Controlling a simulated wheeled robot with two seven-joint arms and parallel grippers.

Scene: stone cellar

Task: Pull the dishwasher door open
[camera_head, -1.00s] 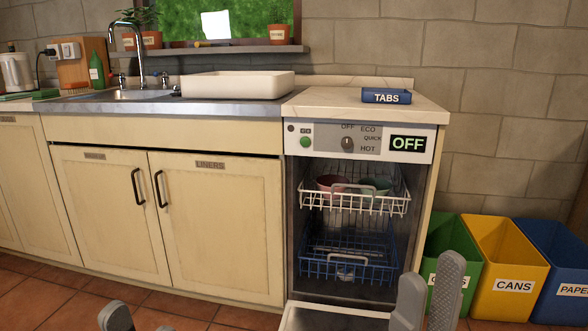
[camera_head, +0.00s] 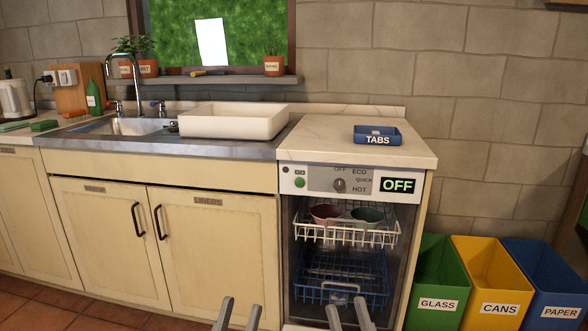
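The dishwasher (camera_head: 410,250) stands under the right end of the counter with its front open, showing the inside. Its door (camera_head: 296,327) is folded down; only a pale sliver shows at the bottom edge, and the rest is out of view. A white upper rack (camera_head: 378,238) holds a red bowl (camera_head: 325,214) and a green bowl (camera_head: 367,215). A blue lower rack (camera_head: 312,290) sits below. My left gripper (camera_head: 238,315) is open and empty, in front of the cabinet left of the dishwasher. My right gripper (camera_head: 348,315) is open and empty, in front of the dishwasher opening.
A blue TABS tray (camera_head: 377,140) sits on the worktop (camera_head: 320,145) above. A white basin (camera_head: 233,122) stands beside the sink (camera_head: 128,126). Green (camera_head: 436,270), yellow (camera_head: 490,270) and blue (camera_head: 548,270) bins stand right of the dishwasher.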

